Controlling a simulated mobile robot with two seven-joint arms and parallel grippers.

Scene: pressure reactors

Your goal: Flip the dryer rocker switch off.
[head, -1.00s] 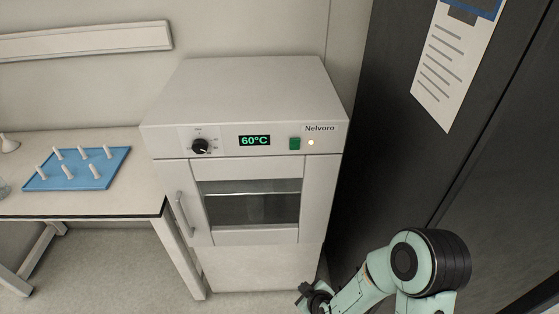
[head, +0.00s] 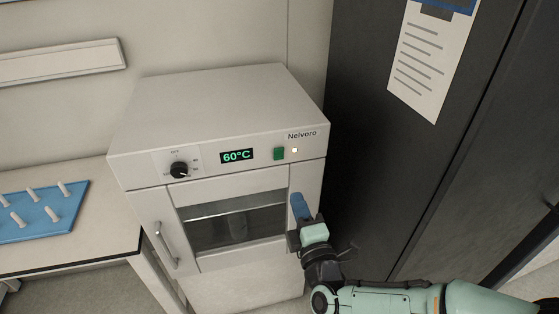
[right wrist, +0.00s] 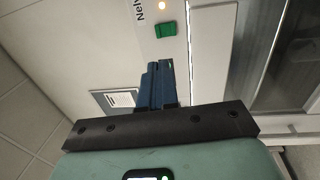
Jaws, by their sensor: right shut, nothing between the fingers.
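The dryer (head: 215,110) is a white box with a display reading 60°C (head: 237,156). Its green rocker switch (head: 279,153) sits on the front panel, right of the display and left of a small lit lamp (head: 295,150). In the right wrist view the switch (right wrist: 166,30) is ahead of the fingers. My right gripper (head: 299,203) is shut and empty, with blue fingers pointing up in front of the dryer's right front, below the switch and apart from it. The fingers also show in the right wrist view (right wrist: 158,75). My left gripper is out of view.
A black knob (head: 179,169) is on the panel's left. The dryer door has a handle (head: 166,245) and a window. A dark cabinet (head: 365,150) stands close on the right. A bench with a blue peg tray (head: 65,226) is at left.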

